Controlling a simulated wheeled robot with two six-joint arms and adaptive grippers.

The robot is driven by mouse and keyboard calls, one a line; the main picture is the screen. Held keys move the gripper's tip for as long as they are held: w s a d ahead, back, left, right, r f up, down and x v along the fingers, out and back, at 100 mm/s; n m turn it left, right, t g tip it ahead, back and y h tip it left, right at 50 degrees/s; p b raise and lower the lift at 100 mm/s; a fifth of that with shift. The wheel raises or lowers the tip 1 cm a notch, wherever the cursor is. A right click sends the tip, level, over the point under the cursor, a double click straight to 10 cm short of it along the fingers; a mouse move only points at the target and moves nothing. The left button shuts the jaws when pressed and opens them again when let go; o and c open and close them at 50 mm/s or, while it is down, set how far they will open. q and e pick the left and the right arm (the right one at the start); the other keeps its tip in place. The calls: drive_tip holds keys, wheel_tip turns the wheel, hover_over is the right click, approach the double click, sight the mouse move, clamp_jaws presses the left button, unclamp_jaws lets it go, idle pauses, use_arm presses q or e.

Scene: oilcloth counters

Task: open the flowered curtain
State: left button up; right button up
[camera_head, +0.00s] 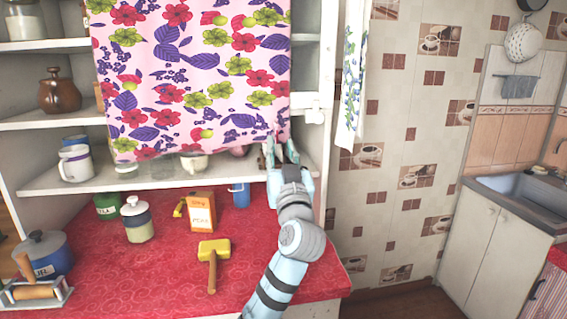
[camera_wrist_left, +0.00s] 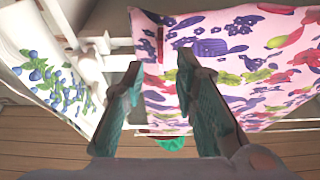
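The flowered curtain (camera_head: 195,70), white-pink with red, purple and green flowers, hangs across the upper part of the shelf unit. My left gripper (camera_head: 281,150) is at the curtain's lower right corner. In the left wrist view, the fingers of my left gripper (camera_wrist_left: 160,62) are spread apart. The side edge of the flowered curtain (camera_wrist_left: 225,55) shows in the gap between the fingertips and beyond them. I cannot tell whether a finger touches the cloth. My right gripper is not in view.
The red counter (camera_head: 160,280) below holds an orange box (camera_head: 201,212), a yellow-headed mallet (camera_head: 213,252), a jar (camera_head: 137,220) and a blue pot (camera_head: 44,254). A white cloth with blue flowers (camera_head: 350,75) hangs to the right. A sink (camera_head: 525,195) stands at far right.

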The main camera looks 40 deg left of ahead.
use_arm(q)
drive_tip(key=v, duration=0.6)
drive_tip(key=shift+d, duration=0.15)
drive_tip(key=shift+s+f, duration=0.1)
